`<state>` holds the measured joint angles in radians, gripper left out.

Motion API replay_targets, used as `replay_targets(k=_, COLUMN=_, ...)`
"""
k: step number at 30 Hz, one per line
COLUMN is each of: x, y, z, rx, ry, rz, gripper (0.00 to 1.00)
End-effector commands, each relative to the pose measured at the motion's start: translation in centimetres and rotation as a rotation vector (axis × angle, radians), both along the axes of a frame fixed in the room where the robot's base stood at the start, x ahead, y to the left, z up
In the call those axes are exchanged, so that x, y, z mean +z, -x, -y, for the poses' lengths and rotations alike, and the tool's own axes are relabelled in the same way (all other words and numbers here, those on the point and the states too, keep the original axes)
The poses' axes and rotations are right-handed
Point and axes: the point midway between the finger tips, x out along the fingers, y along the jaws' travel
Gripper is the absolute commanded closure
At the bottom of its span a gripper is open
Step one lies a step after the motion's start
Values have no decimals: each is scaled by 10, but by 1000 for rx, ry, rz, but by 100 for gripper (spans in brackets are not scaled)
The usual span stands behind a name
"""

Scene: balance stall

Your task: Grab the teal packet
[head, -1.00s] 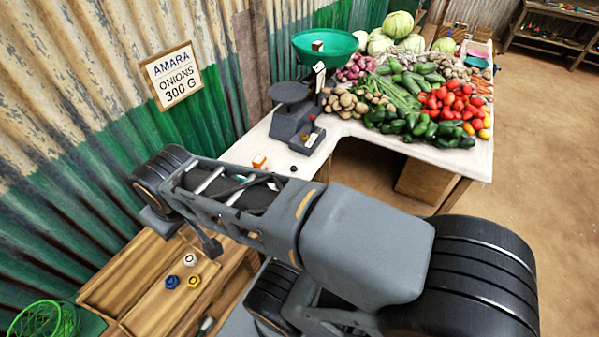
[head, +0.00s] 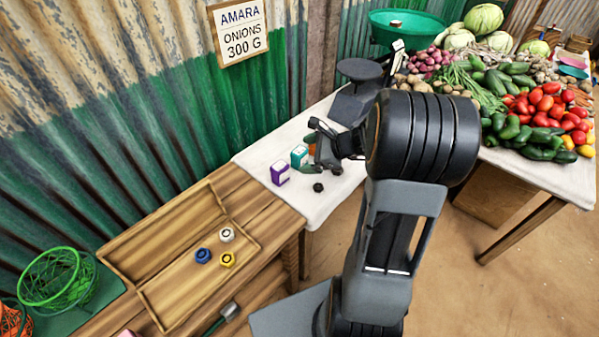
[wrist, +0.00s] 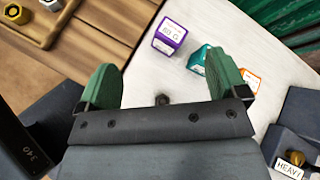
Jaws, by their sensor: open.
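The teal packet (head: 299,155) is a small box with a white label, standing on the white tabletop between a purple packet (head: 280,172) and my gripper. In the wrist view the teal packet (wrist: 199,59) lies ahead of the jaws, nearer the right finger, which hides part of it. My gripper (head: 311,151) is open, with green fingertips and nothing between them. In the wrist view my gripper (wrist: 165,68) has its right finger close to the teal packet; whether they touch I cannot tell. An orange packet (wrist: 250,82) stands just right of that finger.
A small dark weight (wrist: 162,99) sits on the table near the jaws. The grey scale (head: 354,95) stands behind, with a green bowl (head: 405,30) beyond. A wooden tray (head: 180,245) with several coloured nuts is at left. Vegetables fill the right side.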

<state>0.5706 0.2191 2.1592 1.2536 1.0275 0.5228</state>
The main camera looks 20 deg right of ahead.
Motion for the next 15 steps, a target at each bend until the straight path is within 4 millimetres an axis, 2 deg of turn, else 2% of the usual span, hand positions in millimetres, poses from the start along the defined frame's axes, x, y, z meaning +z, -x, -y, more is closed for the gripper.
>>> replay_targets(k=1, x=-30, y=-9, z=20, rx=-106, ry=-86, rz=-22, gripper=8)
replay_targets(k=3, x=-48, y=-18, z=43, rx=-233, ry=-192, rz=-38, gripper=8)
replay_targets(k=7, x=-71, y=-28, z=75, rx=-392, ry=-326, rz=-51, gripper=8)
replay_targets(k=11, x=-85, y=-40, z=84, rx=-462, ry=-388, rz=-56, gripper=8)
replay_targets(k=15, x=-95, y=-61, z=75, rx=-475, ry=-401, rz=-57, gripper=8)
